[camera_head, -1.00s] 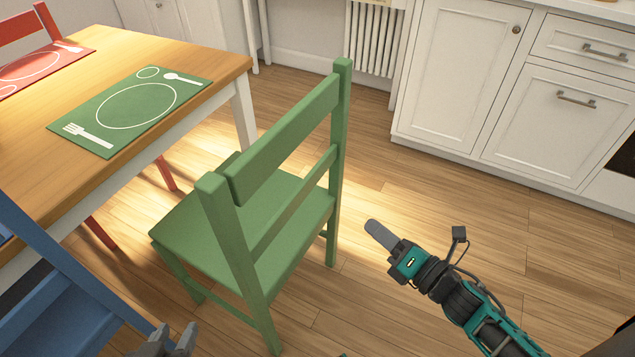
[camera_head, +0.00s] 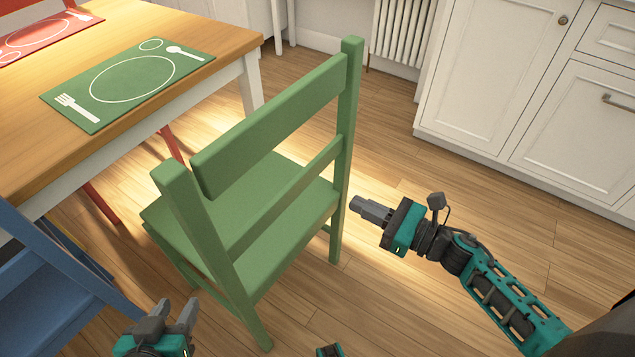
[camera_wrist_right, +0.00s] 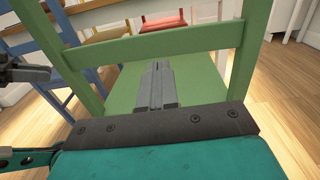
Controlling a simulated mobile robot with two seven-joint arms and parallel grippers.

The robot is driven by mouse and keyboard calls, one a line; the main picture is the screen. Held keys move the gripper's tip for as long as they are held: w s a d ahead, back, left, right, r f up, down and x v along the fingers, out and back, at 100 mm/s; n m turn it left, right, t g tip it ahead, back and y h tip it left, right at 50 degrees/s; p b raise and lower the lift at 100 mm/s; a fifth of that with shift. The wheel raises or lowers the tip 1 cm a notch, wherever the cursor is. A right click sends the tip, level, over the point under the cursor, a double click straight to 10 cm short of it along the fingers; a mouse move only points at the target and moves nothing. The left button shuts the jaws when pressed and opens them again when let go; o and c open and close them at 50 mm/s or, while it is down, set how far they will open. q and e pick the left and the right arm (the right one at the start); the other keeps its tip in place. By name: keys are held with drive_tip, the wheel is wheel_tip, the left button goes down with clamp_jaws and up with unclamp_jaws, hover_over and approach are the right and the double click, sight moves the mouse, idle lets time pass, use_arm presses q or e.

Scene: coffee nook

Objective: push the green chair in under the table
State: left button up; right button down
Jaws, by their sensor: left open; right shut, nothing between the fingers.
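The green chair (camera_head: 240,225) stands upright on the wood floor, its back toward me and its seat facing the wooden table (camera_head: 190,45). The seat is outside the table edge, with floor showing between them. My right gripper (camera_head: 358,207) is shut and empty, just right of the chair's right back post in the head view. In the right wrist view its fingers (camera_wrist_right: 156,88) point at the chair back, overlapping the seat below the rails; contact cannot be told. My left gripper (camera_head: 170,315) is open and empty, low and left of the chair's left back post.
A blue chair (camera_head: 50,290) stands at the left, near my left gripper. A red chair (camera_head: 25,12) is across the table. A green placemat (camera_head: 125,85) lies on the table. White cabinets (camera_head: 490,80) and a radiator (camera_head: 402,30) stand behind. Floor is clear right of the green chair.

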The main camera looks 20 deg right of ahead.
sight(304, 178)
drive_tip(key=x, duration=1)
drive_tip(key=shift+w+a, duration=0.25)
drive_tip(key=shift+w, duration=0.05)
